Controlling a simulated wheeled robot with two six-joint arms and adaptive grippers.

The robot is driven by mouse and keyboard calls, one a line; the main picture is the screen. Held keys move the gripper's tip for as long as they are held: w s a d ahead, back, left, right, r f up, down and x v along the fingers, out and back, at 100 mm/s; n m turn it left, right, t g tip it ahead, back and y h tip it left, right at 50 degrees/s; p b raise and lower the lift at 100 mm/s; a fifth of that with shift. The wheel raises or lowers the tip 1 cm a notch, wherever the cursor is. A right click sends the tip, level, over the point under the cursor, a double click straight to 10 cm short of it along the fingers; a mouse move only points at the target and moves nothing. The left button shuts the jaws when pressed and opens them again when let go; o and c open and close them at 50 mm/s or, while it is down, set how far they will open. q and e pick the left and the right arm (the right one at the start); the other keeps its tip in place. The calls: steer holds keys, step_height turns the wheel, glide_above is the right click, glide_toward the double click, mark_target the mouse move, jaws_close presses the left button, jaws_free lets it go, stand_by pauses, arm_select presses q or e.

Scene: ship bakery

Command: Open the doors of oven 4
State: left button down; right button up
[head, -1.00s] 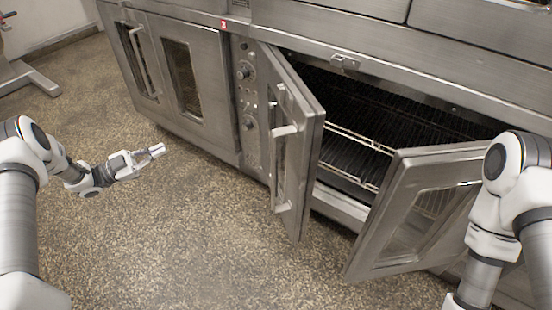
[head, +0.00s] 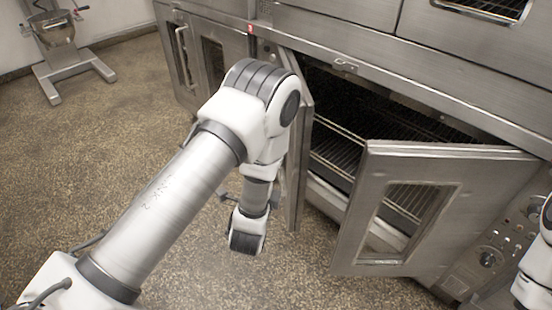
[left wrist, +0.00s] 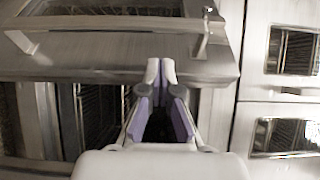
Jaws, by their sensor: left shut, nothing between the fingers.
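The oven has two doors, both standing ajar, with dark wire racks showing between them. The right door (head: 385,160) is swung out towards me, with a glass window. The left door (head: 304,120) is mostly hidden behind my left arm; its edge shows. In the left wrist view, a steel door (left wrist: 110,65) with a bar handle (left wrist: 110,22) crosses the top. My left gripper (left wrist: 161,72) is shut and empty, its tips overlapping the door's edge in that view; I cannot tell if they touch. My right gripper is out of view.
A neighbouring oven (head: 205,60) with closed doors stands to the left, near a red label (head: 250,29). A control panel (head: 500,250) is right of the open oven. A mixer stand (head: 62,62) stands far left. The floor (head: 110,150) at left is clear.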

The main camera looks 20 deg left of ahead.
arm_select(q)
steer(key=x, duration=0.9)
steer(key=shift+d+b, duration=0.2)
steer(key=shift+b, duration=0.15)
steer(key=shift+r, duration=0.2)
